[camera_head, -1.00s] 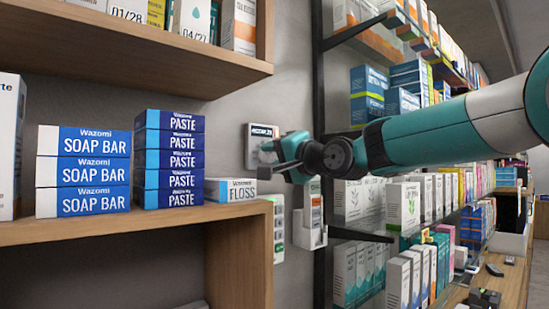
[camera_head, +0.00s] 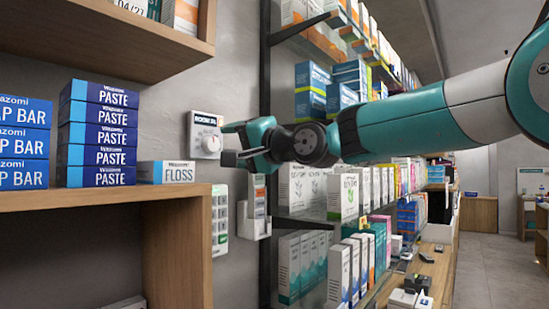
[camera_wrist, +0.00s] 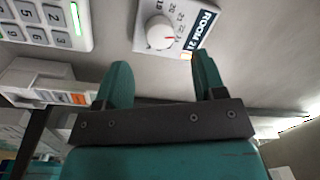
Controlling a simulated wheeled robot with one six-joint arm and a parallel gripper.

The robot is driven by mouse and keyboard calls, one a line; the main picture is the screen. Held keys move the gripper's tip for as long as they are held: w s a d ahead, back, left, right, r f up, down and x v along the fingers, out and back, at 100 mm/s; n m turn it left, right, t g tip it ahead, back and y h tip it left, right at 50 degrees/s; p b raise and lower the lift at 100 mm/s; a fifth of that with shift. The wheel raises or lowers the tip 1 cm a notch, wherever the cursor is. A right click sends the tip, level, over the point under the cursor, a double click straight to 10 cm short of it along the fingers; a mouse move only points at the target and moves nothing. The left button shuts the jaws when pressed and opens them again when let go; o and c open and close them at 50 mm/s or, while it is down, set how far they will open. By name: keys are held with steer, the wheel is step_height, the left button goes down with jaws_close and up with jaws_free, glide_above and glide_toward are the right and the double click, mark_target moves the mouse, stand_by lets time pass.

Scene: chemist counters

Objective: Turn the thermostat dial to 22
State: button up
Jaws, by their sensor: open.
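The thermostat (camera_head: 206,121) is a pale plate on the grey wall, with a dark label reading ROOM and a number. Its round white dial (camera_head: 210,144) faces out. In the wrist view the dial (camera_wrist: 160,33) shows a red mark, with small numbers around it; the label there seems to read ROOM 21. My gripper (camera_head: 230,142) is open and empty, just right of the dial in the head view. In the wrist view its fingers (camera_wrist: 161,65) lie either side of the dial's line, apart from it. The exact number at the mark is hard to read.
A keypad (camera_head: 220,220) and a white wall holder (camera_head: 254,208) are mounted below the thermostat. A wooden shelf (camera_head: 190,196) holds a floss box (camera_head: 166,172) and stacked paste boxes (camera_head: 98,134) at left. Glass shelves with many boxes stand at right, behind my arm.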

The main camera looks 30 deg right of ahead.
steer(key=b+v, duration=0.8)
steer(key=v, duration=0.3)
steer(key=shift+s+d, duration=0.2)
steer(key=shift+s, duration=0.1)
